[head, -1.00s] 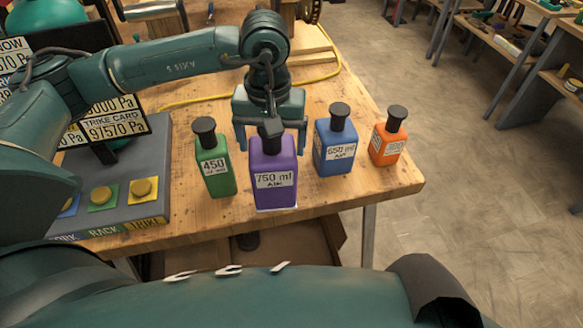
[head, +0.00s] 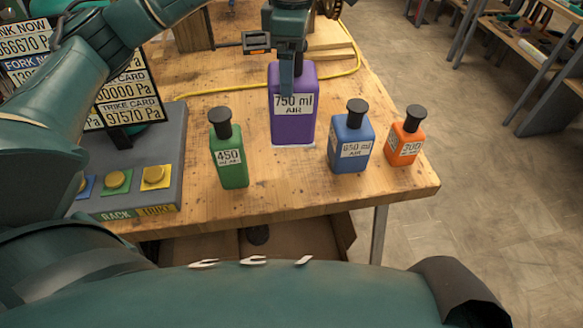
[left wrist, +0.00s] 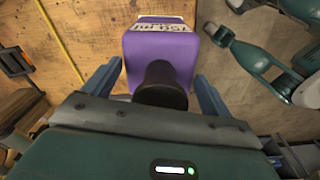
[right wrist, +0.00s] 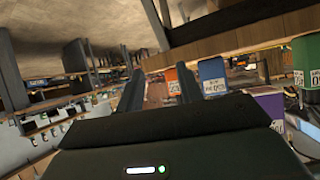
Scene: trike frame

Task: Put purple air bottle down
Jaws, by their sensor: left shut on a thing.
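The purple air bottle (head: 294,127), labelled 750 ml, is upright over the wooden table (head: 285,195), behind the row of other bottles. My left gripper (head: 288,88) is shut on it at its neck and cap. The left wrist view shows the purple bottle (left wrist: 157,50) with its dark cap between the fingers of my left gripper (left wrist: 155,82). I cannot tell whether its base touches the table. My right gripper (right wrist: 160,85) is in the right wrist view only, with its fingers apart and nothing between them.
A green bottle (head: 230,170) stands front left of the purple one. A blue bottle (head: 350,155) and an orange bottle (head: 406,150) stand to its right. A button box (head: 150,200) and number signs (head: 128,95) are at left. A yellow hose (head: 215,92) runs behind.

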